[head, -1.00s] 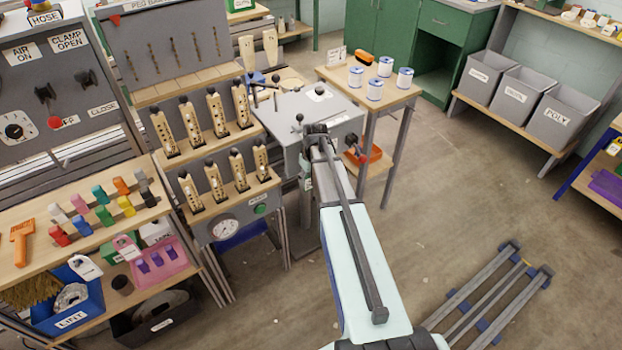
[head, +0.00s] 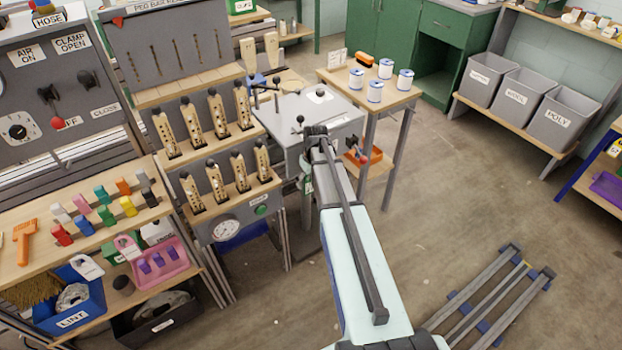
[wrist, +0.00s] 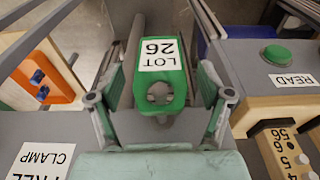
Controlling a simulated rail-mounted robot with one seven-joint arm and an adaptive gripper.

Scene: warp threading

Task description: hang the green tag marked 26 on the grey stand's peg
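The green tag (wrist: 174,93) has a white label reading LOT 26. It shows in the wrist view between the fingers of my gripper (wrist: 160,85). The fingers stand spread, with a narrow gap on each side of the tag. A hole with rounded grey metal shows at the tag's near end; I cannot tell whether this is the stand's peg passing through. A grey rod (wrist: 134,45) runs beside the tag on its left. In the head view my gripper (head: 308,180) is low in front of the grey table, and a small patch of green shows there. The peg is not clear.
In the wrist view, a panel with a green READ button (wrist: 277,56) is close on the right, and a FREE CLAMP label (wrist: 40,160) is at lower left. In the head view, the grey table (head: 340,118) is behind my arm. Open floor (head: 450,190) lies to the right.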

